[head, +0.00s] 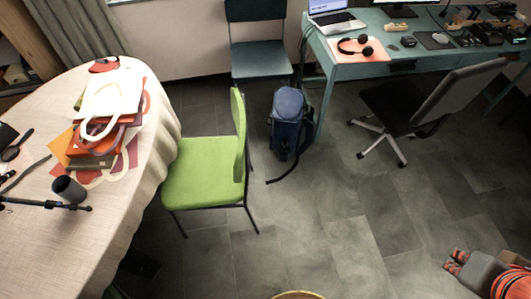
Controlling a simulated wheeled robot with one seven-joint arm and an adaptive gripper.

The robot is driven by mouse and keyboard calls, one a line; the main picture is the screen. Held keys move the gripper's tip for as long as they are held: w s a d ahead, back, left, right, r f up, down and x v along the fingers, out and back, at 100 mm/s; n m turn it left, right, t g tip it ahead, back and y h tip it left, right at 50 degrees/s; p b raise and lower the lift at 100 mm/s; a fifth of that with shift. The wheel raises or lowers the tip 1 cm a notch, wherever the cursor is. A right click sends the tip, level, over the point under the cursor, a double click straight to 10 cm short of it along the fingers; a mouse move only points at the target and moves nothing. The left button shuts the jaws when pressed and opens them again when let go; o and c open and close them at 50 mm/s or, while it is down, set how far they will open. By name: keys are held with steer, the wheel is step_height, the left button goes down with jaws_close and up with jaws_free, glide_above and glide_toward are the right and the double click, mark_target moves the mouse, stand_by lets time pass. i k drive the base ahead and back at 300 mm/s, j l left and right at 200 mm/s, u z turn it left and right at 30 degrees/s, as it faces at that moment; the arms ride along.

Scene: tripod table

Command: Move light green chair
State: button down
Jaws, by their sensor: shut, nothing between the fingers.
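The light green chair (207,187) stands upright on the grey floor in the head view, left of the middle. Its seat faces the cloth-covered table (137,203), and the seat's left edge meets the hanging cloth in the picture; I cannot tell whether they touch. Its backrest (239,130) is on the right side, and thin dark legs show below the seat. My gripper (455,262) is at the bottom right, well apart from the chair. It is shut and empty, with orange-striped parts behind it.
A blue backpack (289,120) with a trailing strap stands just right of the chair. A dark teal chair (262,62) is behind. A teal desk (350,70) and a black office chair (405,110) are at the back right. The floor (330,225) between chair and gripper is clear.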

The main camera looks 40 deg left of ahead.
mark_target(206, 173)
steer(key=i+u, duration=0.35)
steer(key=i+l+u, duration=0.2)
steer(key=i+u, duration=0.15)
steer(key=i+l+u, duration=0.3)
steer(key=i+u, duration=0.2)
steer(key=u, duration=0.25)
steer(key=i+l+u, duration=0.15)
steer(key=u, duration=0.3)
steer(key=i+l+u, duration=0.2)
steer(key=u, duration=0.25)
steer(key=i+l+u, duration=0.2)
steer(key=u, duration=0.25)
steer(key=i+l+u, duration=0.1)
steer(key=l+u, duration=0.35)
steer(key=i+l+u, duration=0.2)
steer(key=k+j, duration=0.05)
steer(key=k, duration=0.05)
